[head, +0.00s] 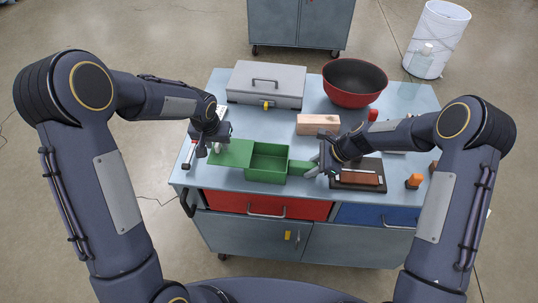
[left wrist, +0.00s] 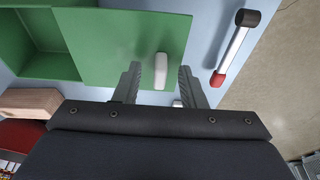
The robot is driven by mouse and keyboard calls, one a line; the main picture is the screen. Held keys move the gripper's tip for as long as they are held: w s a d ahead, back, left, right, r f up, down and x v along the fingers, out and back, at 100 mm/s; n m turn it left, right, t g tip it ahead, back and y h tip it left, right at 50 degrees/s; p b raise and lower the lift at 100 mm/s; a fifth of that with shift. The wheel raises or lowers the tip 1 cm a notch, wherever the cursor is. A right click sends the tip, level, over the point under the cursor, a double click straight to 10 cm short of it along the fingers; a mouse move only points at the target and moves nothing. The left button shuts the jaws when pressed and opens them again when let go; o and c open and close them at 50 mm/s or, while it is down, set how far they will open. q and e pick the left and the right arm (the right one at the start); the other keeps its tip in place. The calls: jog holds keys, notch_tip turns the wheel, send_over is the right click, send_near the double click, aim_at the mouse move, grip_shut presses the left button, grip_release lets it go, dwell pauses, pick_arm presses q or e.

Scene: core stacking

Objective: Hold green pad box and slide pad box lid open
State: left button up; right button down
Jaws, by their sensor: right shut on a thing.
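The green pad box (head: 268,177) sits near the table's front edge, its compartment open and seemingly empty inside. Its green lid (head: 236,152) is slid out to the left; it also fills the top of the left wrist view (left wrist: 115,50). A white handle (left wrist: 161,72) stands on the lid. My left gripper (head: 211,150) is over the lid's left end; in the left wrist view its fingers (left wrist: 159,66) are apart, one on each side of the handle. My right gripper (head: 313,168) is shut on the green tab (head: 300,167) at the box's right side.
A dark tray with a brown block (head: 358,178) lies right. A red-ended rod (left wrist: 234,48) lies beside the lid.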

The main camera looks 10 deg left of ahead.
jog(key=c, duration=1)
grip_release()
jog(key=shift+c, duration=0.2)
pick_arm(q)
jog(key=v, duration=1.1)
jog(key=shift+r, duration=0.25)
